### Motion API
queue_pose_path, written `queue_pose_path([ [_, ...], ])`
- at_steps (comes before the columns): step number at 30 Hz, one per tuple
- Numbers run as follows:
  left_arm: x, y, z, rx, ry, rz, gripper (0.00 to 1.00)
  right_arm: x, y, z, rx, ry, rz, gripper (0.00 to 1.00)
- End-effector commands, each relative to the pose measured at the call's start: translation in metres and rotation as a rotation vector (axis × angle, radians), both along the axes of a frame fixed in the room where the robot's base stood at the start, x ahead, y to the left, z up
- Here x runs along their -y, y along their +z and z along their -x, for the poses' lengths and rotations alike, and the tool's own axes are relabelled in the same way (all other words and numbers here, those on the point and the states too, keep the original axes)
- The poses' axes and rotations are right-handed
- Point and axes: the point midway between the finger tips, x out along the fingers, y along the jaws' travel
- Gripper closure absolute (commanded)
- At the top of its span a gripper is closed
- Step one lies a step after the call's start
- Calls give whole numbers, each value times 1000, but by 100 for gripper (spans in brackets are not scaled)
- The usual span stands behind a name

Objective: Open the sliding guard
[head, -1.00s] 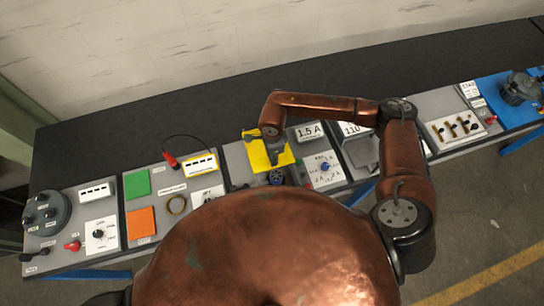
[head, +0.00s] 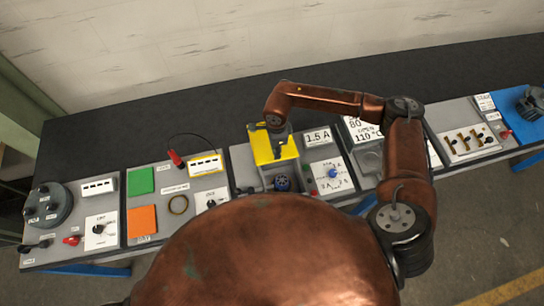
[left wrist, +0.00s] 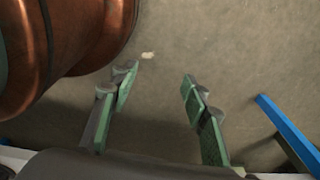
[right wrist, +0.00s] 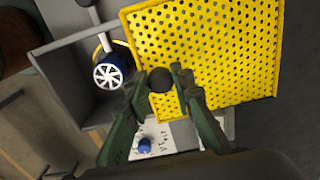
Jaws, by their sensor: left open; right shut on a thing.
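The sliding guard is a yellow perforated panel (head: 276,148) at the middle of the bench. In the right wrist view the guard (right wrist: 215,50) fills the upper right. My right gripper (head: 275,124) is at the guard's top in the head view. In the right wrist view my right gripper (right wrist: 158,90) is shut on the guard's round black knob (right wrist: 161,80). A grey housing (right wrist: 68,75) lies partly uncovered, with a blue and white spoked wheel (right wrist: 110,71) inside it. My left gripper (left wrist: 160,85) is open and empty above the floor.
A 1.5 A display (head: 317,137) and a panel with a blue dial (head: 333,173) stand right of the guard. A red plug (head: 176,159) with a black cable lies to the left. The dark bench top behind the panels is clear.

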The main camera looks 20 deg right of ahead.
Motion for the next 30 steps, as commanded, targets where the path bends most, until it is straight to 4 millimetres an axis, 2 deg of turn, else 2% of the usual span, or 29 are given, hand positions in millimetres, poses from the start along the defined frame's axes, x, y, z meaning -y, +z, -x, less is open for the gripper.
queue_pose_path([
  [4, 0, 1, -1, 0, 0, 0, 57, 0, -1, 2, -3, 0, -1, 100],
  [5, 0, 1, -1, 1, -1, 0, 57, 0, -1, 2, -3, 0, -1, 78],
  [12, 1, 2, -13, 16, -3, 1, 57, -1, -1, 2, -3, 1, -1, 61],
  [18, 1, 2, -15, 19, -3, 1, 57, -1, 0, 2, -2, 2, -1, 61],
  [23, -2, 2, -7, 10, -2, -2, 57, -1, 5, 1, -2, 2, -1, 61],
  [26, -2, 2, -8, 10, -2, -1, 57, -1, 17, 1, -1, 2, -1, 61],
  [30, -1, 2, -8, 11, -2, -1, 57, -1, 45, 0, 1, 3, -2, 61],
])
